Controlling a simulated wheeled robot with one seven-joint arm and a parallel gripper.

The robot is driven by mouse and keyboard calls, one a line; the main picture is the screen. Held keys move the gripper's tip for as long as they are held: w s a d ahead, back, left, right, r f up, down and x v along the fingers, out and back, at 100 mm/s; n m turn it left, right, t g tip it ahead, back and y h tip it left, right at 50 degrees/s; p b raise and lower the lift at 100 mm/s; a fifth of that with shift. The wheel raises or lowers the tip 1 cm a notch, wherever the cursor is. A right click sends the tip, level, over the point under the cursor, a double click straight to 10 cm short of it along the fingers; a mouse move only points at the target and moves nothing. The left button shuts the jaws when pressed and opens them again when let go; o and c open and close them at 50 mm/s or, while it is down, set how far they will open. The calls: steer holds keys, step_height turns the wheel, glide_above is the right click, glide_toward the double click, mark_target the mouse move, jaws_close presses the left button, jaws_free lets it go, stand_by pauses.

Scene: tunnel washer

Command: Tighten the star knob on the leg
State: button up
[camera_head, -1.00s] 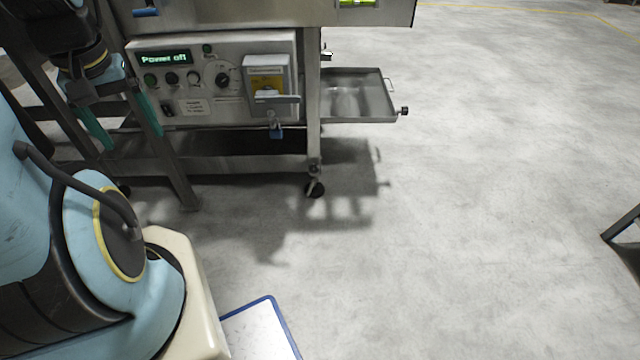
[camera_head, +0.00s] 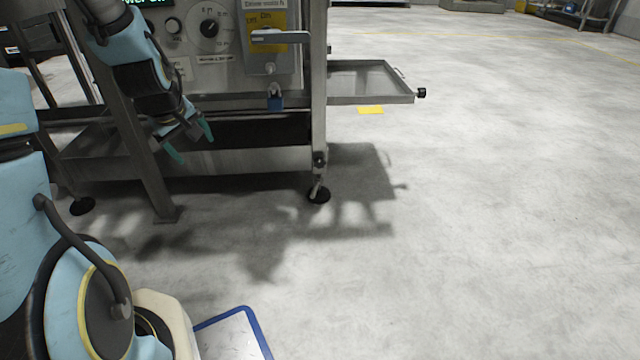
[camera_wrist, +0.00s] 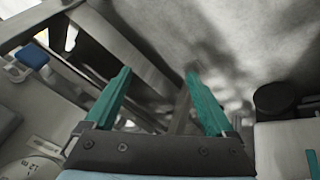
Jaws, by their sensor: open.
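The machine's near right leg (camera_head: 318,90) is a grey metal post ending in a caster-like foot with a black pad (camera_head: 319,195). A small dark fitting (camera_head: 319,159) sits low on this leg and may be the star knob; its shape is too small to tell. My gripper (camera_head: 190,141) is open and empty, left of that leg and in front of the lower frame, apart from the fitting. In the wrist view its two teal fingers (camera_wrist: 157,74) are spread, with frame bars and floor beyond. I cannot make out the knob there.
A metal tray (camera_head: 370,82) with a black knob (camera_head: 421,93) juts out right of the leg. A slanted frame post (camera_head: 140,150) stands beside my gripper.

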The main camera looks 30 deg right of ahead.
steer(key=w+d+f+n+t+h+b, duration=0.25)
steer(key=d+f, duration=0.25)
steer(key=d, duration=0.4)
steer(key=w+d+f+n+t+h+b, duration=0.1)
steer(key=w+d+f+n, duration=0.3)
steer(key=d, duration=0.4)
steer(key=w+d+f+n+t+h+b, duration=0.1)
steer(key=d+f+n+h+b, duration=0.1)
steer(key=d+f+n, duration=0.5)
steer(key=n+t+b, duration=0.7)
steer(key=n+b, duration=0.3)
steer(key=n, duration=0.2)
glide_toward(320, 163)
steer(key=x, duration=0.8)
steer(key=shift+f, duration=0.15)
steer(key=shift+w+d, duration=0.25)
steer(key=shift+w, duration=0.3)
steer(key=c, duration=1.4)
